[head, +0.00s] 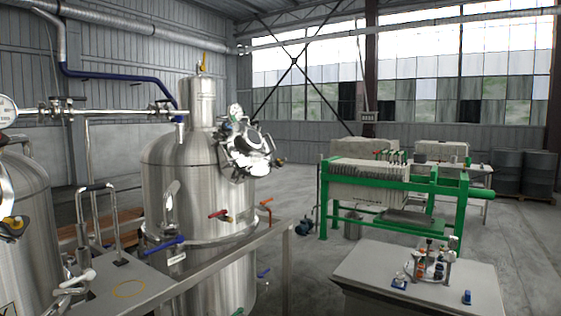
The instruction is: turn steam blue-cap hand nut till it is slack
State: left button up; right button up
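A steel tank (185,185) stands left of centre. On its upper right side is a shiny round hatch (247,148) with several small clamps or nuts around its rim. A dark and yellow knob (279,162) sticks out at the hatch's right. Other cap colours there are too small to tell, so I cannot pick out the blue-cap nut for certain. A blue handle (165,244) sits low on the tank's front left, and a red handle (218,214) sits to its right. Neither of my grippers is in view.
A grey bench (420,282) at lower right carries small fittings and a blue item (467,297). A steel rail (230,262) crosses before the tank. Another tank (25,230) is at far left. A green-framed filter press (385,190) stands behind open floor.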

aim_at(223, 127)
jog(key=i+l, duration=0.1)
jog(key=i, duration=0.55)
jog(key=i+l+z, duration=0.1)
jog(key=i, duration=0.55)
